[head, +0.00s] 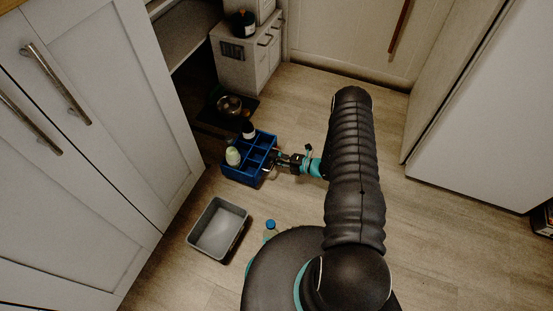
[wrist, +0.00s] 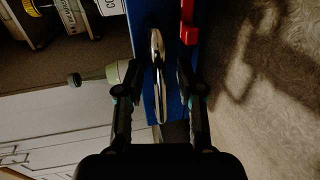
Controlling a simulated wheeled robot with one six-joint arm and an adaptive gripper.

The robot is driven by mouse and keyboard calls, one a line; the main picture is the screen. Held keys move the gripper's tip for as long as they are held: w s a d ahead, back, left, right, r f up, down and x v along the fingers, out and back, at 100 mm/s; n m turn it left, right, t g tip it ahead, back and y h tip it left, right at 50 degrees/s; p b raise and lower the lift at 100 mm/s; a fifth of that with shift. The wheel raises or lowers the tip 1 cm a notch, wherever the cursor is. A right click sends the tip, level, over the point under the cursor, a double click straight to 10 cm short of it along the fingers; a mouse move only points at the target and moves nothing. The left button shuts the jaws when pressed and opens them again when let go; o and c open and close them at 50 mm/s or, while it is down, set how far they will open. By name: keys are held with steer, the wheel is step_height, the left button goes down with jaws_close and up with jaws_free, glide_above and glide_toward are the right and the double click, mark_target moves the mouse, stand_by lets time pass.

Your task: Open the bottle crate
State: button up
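The blue bottle crate (head: 248,178) sits on the floor, with open compartments showing from above. A pale green bottle (head: 233,156) and a dark bottle with a white part (head: 249,131) stand in it. My gripper (head: 279,160) is at the crate's right side. In the wrist view, the blue crate wall (wrist: 144,22) lies ahead of my gripper (wrist: 160,78). The fingers are apart, one on each side of a shiny metal bar (wrist: 157,60); I see no clear contact. A red part (wrist: 188,24) shows on the crate's edge.
A grey bin (head: 218,228) stands on the floor near the left cabinets (head: 120,130). A blue-capped bottle (head: 270,226) is close to my base. A dark mat with a bowl (head: 230,106) lies behind the crate.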

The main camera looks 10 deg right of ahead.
steer(key=v, duration=1.2)
stand_by(0.5)
